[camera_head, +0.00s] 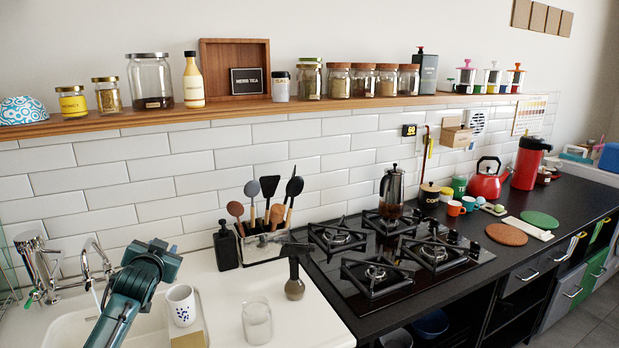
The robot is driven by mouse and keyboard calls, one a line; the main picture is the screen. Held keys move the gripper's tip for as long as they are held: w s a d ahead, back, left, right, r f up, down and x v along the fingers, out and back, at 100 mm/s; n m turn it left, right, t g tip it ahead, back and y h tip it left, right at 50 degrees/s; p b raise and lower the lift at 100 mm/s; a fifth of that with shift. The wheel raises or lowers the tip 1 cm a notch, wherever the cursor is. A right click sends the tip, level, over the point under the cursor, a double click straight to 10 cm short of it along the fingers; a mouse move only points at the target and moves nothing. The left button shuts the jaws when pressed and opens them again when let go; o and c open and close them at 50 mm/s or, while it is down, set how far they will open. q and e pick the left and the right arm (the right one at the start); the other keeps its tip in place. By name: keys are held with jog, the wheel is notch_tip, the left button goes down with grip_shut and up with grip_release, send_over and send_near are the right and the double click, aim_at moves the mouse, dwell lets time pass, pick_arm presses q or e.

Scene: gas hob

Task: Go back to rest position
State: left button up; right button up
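My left gripper (168,258) is at the end of the teal arm that comes in from the lower left. It is above the white counter and the sink's right side, behind the white speckled mug (181,305). It is seen mostly from behind, so the gap between its fingers is not clear. No held object shows. My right gripper is out of view.
The sink (65,325) and tap (40,265) are at the left. A glass (257,320), a dark upright tool (294,280), a soap bottle (226,246) and a utensil holder (262,243) stand nearby. The gas hob (400,290) bears a coffee press (392,192). A jar shelf (230,107) runs above.

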pick_arm(q)
jog(key=s+d+f+h, duration=0.2)
jog(key=s+d+f, duration=0.3)
jog(key=s+f, duration=0.1)
jog(key=s+d+f+m+g+h, duration=0.1)
jog(key=s+d+f, duration=0.4)
jog(key=f, duration=0.1)
jog(key=s+d+f+h, duration=0.2)
jog(key=s+d+f, duration=0.3)
jog(key=s+f, duration=0.1)
jog(key=shift+s+d+f+m+h, duration=0.1)
jog(key=shift+s+d+m+h, duration=0.2)
jog(key=shift+s+d, duration=0.05)
jog(key=s+d+f+g+h, duration=0.1)
jog(key=s+d, duration=0.3)
jog(key=s, duration=0.6)
jog(key=s+d+f+n+g, duration=0.1)
jog(key=s+d+f, duration=0.3)
jog(key=s, duration=0.7)
jog(key=shift+d+g+h, duration=0.15)
jog(key=shift+g+h, duration=0.25)
jog(key=shift+g, duration=0.2)
jog(key=shift+f, duration=0.1)
